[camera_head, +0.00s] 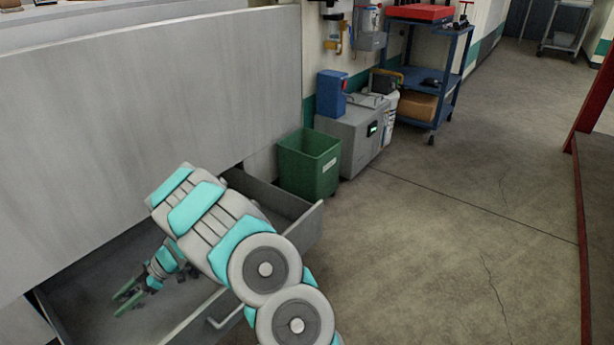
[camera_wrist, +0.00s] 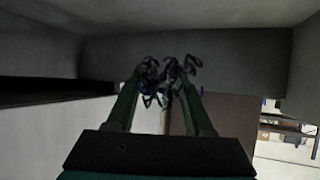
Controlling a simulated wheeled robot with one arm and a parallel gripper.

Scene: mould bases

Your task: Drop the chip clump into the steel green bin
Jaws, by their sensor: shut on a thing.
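The steel green bin (camera_head: 310,172) stands on the floor against the wall, in the upper middle of the head view. It is open at the top and has a small white label on its front. My gripper (camera_head: 125,299) is inside or low over an open grey drawer, well to the left of the bin and nearer to me. In the wrist view, my gripper (camera_wrist: 164,88) is shut on the chip clump (camera_wrist: 168,76), a tangle of dark curls between the fingertips. The clump is hard to make out in the head view. The bin's inside is mostly hidden.
The open drawer (camera_head: 311,228) has raised walls and a front handle, under a large grey panel (camera_head: 150,120). A grey machine (camera_head: 350,135) and a blue cart (camera_head: 440,78) stand beyond the bin. The floor at right is clear.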

